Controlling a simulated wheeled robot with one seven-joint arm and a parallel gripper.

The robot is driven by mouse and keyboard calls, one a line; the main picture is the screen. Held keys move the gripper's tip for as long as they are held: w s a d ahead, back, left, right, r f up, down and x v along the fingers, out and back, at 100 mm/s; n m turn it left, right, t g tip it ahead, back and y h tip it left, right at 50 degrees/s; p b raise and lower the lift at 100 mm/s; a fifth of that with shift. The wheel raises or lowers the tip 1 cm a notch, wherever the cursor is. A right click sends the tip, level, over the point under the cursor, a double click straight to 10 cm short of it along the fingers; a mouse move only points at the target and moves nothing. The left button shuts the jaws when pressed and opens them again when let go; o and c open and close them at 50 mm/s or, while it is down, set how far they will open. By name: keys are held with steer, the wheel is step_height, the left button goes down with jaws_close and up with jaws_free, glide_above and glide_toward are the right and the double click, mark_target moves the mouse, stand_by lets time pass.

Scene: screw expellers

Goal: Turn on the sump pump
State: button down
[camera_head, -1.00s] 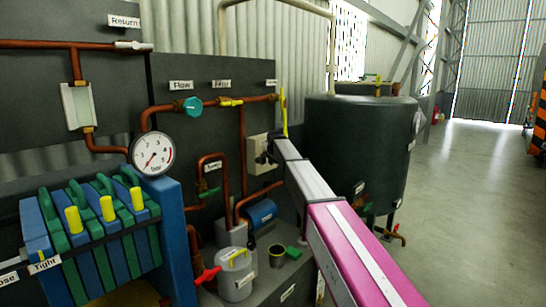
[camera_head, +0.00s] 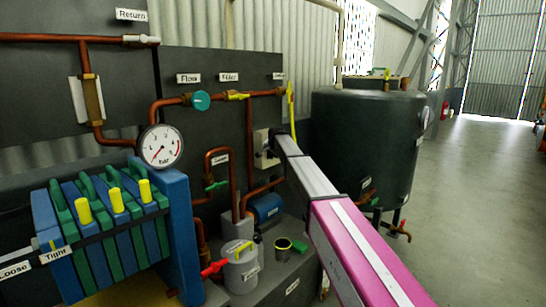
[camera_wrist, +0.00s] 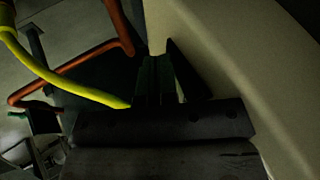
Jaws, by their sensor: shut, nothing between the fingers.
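A blue cylindrical motor (camera_head: 266,208), likely the sump pump's, sits low behind the bench in the head view. Above it a beige box (camera_head: 262,158) is fixed to the dark panel, with a dark detail on its face partly hidden by my arm. My gripper (camera_wrist: 158,76) is shut and empty. In the wrist view its dark fingertips are close beside the beige box's surface (camera_wrist: 215,75); whether they touch it I cannot tell. In the head view my gripper is at the box's right part, mostly hidden. Any switch on the box is not clear.
A yellow lever (camera_head: 291,105) stands by the box; a yellow curved part (camera_wrist: 60,78) and copper pipe (camera_wrist: 75,62) show in the wrist view. A pressure gauge (camera_head: 160,146), filter press (camera_head: 105,235), grey pot (camera_head: 241,270) and dark tank (camera_head: 367,145) surround it. Floor at right is clear.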

steer(key=shift+r, duration=0.15)
steer(key=shift+r, duration=0.7)
steer(key=shift+d, duration=0.1)
steer(key=s+d+r, duration=0.5)
steer(key=s+r, duration=0.2)
steer(key=s, duration=0.2)
steer(key=shift+d, duration=0.2)
